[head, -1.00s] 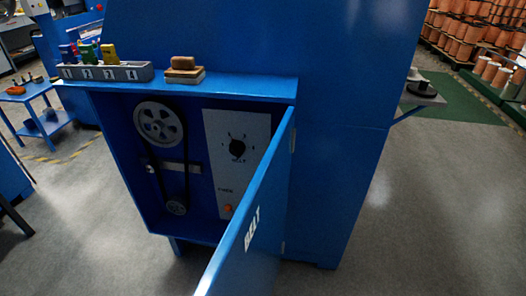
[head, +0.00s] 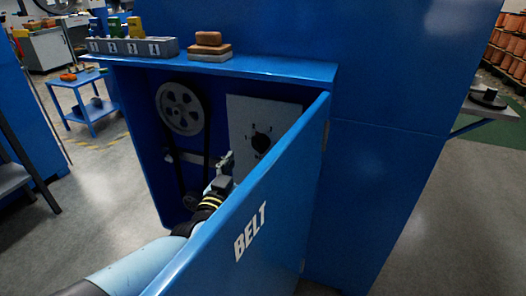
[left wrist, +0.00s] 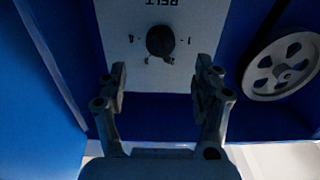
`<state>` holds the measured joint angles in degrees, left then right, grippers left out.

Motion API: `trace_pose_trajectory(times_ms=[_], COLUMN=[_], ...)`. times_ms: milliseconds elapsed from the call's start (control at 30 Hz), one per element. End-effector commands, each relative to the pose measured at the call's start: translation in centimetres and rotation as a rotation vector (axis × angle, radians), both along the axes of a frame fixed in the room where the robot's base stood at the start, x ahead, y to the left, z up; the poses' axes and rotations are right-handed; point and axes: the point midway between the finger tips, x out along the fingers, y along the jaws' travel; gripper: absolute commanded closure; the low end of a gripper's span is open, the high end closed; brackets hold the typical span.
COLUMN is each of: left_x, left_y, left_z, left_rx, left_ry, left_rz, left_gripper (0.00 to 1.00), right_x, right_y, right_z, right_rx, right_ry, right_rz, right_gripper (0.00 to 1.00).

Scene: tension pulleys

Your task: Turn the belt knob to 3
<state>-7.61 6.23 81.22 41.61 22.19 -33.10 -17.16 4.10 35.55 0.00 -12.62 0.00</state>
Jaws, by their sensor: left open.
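The black belt knob (head: 261,142) sits on a pale panel (head: 239,111) inside the open blue cabinet, partly behind the door edge in the head view. In the left wrist view the knob (left wrist: 160,41) shows upside down, with "BELT" lettering and marks around it; I cannot tell which mark it points to. My left gripper (head: 226,165) is inside the cabinet, left of and below the knob in the head view. In the left wrist view the gripper (left wrist: 162,76) is open and empty, its fingers apart from the knob. My right gripper is not in view.
The blue door (head: 265,205) marked BELT stands open beside my left arm. A large pulley wheel (head: 181,108) with a dark belt is left of the panel. Above, the cabinet ledge (head: 265,64) carries a grey numbered rack (head: 132,47) and stacked blocks (head: 210,44).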

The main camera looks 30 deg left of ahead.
Motion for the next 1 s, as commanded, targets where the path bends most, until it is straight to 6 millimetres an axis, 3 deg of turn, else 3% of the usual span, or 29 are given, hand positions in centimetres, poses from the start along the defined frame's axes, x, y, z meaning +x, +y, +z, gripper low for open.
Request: trace_pose_trajectory(times_ms=[200, 433, 833, 1000], left_x=[4.5, 7.6, 8.4, 8.4], left_y=[1.1, 1.9, 2.0, 2.0], left_z=[-0.1, -0.2, 0.0, 0.0], left_rx=[0.001, 0.000, 0.000, 0.000], left_ry=[-0.002, 0.001, 0.002, 0.002], left_rz=[0.000, 0.000, -0.001, -0.001], left_gripper=[0.33, 0.33, 0.34, 0.56], right_x=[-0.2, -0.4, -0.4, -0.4], right_y=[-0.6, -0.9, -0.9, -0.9], right_z=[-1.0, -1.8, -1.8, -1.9], right_rx=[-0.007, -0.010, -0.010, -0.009], right_ry=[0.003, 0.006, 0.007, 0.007], right_rz=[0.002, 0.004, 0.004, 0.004], right_gripper=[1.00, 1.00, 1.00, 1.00])
